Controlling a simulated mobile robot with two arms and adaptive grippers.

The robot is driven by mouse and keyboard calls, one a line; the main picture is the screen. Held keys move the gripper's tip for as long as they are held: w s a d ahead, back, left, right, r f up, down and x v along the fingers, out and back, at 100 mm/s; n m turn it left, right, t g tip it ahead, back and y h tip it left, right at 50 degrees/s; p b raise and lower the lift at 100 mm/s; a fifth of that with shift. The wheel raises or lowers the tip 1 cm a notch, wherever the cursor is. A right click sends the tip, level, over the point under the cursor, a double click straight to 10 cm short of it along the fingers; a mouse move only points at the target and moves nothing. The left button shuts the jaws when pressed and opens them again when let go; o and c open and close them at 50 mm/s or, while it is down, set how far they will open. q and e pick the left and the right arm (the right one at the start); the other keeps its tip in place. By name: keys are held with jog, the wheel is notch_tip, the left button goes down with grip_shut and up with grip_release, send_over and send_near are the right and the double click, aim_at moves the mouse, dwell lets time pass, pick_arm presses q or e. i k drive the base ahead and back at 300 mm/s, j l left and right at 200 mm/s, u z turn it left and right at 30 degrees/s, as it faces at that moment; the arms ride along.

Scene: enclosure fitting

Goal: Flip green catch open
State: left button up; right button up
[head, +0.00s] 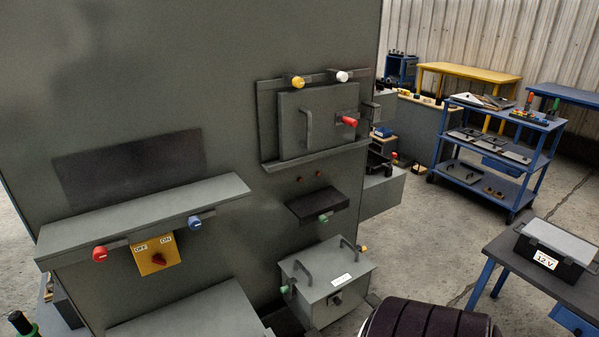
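Two green knobs show in the head view, and I cannot tell which one is the catch. One green knob (324,218) is at the front of a small black box (318,204) on the grey enclosure wall. The other green knob (284,290) is on the left side of a grey lidded box (325,286) with two dark handles and a white label. Whether either is open or closed is too small to tell. Neither of my grippers is in view.
A panel door (318,122) has yellow, white and red knobs around it. A grey ledge (145,218) carries red and blue knobs and a yellow OFF/ON switch (155,254). A dark ribbed object (425,320) fills the bottom foreground. A blue cart (495,155) stands right.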

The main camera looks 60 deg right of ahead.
aim_at(287, 288)
jog(key=z, duration=1.7)
